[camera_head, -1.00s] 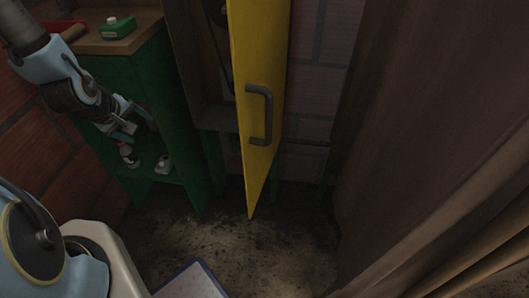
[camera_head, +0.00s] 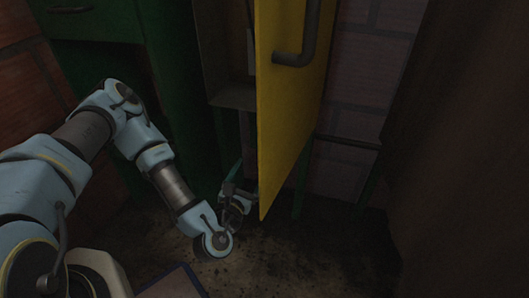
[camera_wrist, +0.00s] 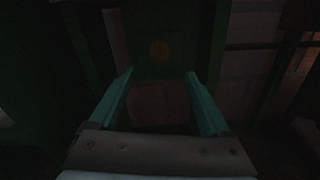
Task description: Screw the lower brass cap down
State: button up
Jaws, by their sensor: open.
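In the head view my gripper (camera_head: 238,190) is low down, left of the yellow door's lower edge. I cannot make out the cap in the head view.
The yellow door (camera_head: 284,110) with its dark handle (camera_head: 303,45) stands open close to the right of my gripper. A green cabinet (camera_head: 180,90) is to the left. A brick wall (camera_head: 352,100) is behind, and a brown curtain (camera_head: 450,150) hangs at the right.

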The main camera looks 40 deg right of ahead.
jog(key=b+x, duration=0.1)
jog(key=x, duration=0.9)
jog(key=shift+w+d+b, duration=0.25)
jog(key=shift+d+b, duration=0.05)
grip_shut()
